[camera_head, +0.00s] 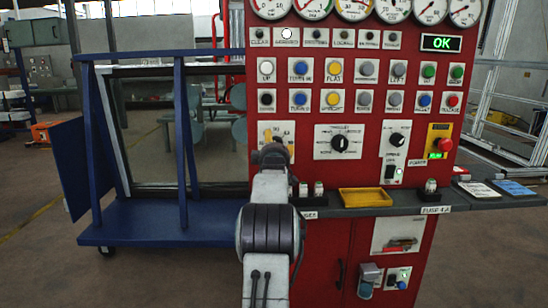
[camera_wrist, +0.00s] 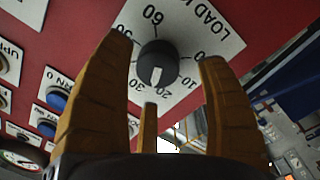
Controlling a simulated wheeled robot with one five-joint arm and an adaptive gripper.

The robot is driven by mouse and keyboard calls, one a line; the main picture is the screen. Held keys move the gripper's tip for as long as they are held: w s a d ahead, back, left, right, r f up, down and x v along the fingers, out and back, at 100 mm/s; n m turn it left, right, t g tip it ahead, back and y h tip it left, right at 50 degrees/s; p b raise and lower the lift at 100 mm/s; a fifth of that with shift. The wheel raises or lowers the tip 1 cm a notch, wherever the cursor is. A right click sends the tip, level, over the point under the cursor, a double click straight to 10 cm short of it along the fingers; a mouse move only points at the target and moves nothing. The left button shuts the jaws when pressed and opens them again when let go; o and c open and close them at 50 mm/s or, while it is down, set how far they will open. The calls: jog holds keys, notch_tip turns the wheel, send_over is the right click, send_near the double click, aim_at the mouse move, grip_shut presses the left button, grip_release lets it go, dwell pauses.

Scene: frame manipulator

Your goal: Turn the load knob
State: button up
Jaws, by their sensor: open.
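The load knob (camera_wrist: 158,60) is a round dark knob on a white dial plate (camera_wrist: 205,35) marked with numbers and "LOAD". Its white pointer mark points toward the 20. My gripper (camera_wrist: 165,55) has yellow-orange fingers, spread open, with one on each side of the knob in the wrist view and a third below it. No finger visibly touches the knob; how far the tips reach along it I cannot tell. In the head view my gripper (camera_head: 278,134) is in front of the plate at the panel's left, and the arm hides the knob.
The red panel (camera_head: 310,110) carries gauges, rows of buttons, a black selector knob (camera_head: 339,143) and a red stop button (camera_head: 445,144). A yellow tray (camera_head: 365,198) sits on the grey ledge below. A blue wheeled frame (camera_head: 150,215) stands at left.

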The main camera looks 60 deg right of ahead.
jog(key=v, duration=1)
jog(key=shift+a, duration=0.15)
jog(key=shift+s, duration=0.1)
